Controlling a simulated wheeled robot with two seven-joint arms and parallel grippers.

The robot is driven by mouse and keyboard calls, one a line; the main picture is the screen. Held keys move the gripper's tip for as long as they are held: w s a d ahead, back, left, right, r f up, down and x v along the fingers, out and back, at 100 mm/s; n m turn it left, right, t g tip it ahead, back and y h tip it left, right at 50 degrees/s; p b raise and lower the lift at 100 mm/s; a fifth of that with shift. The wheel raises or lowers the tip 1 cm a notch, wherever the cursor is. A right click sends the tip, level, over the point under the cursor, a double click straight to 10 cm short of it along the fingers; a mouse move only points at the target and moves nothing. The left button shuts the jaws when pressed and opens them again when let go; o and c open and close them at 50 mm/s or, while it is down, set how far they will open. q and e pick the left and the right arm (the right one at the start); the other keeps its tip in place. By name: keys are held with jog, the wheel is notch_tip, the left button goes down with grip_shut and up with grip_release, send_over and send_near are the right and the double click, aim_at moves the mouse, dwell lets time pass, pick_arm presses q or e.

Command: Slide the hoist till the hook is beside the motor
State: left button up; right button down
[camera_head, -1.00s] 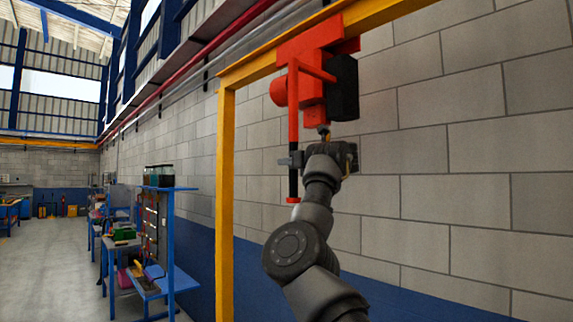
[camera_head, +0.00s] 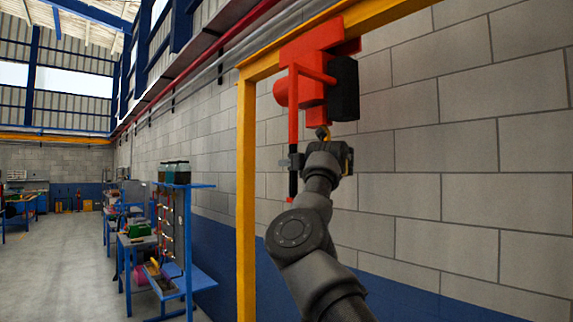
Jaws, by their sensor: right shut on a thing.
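The orange-red hoist (camera_head: 311,61) hangs under the yellow beam (camera_head: 386,14), with a black block (camera_head: 344,88) on its right side. A red bar with a black grip (camera_head: 293,183) hangs down from the hoist's left side. My right gripper (camera_head: 291,162) is shut on this black grip. I cannot make out the motor in this view. My left gripper is not in view.
A yellow post (camera_head: 246,190) holds up the beam's far end, left of the hoist. A blue shelf stand (camera_head: 187,245) with jars on top stands farther left, with workbenches behind it. A block wall (camera_head: 460,180) runs along the right. The floor (camera_head: 70,265) at left is clear.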

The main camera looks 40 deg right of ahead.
jog(key=c, duration=1.6)
grip_release()
jog(key=shift+s, duration=0.1)
jog(key=o, duration=0.3)
jog(key=shift+s+r, duration=0.1)
jog(key=shift+s, duration=0.1)
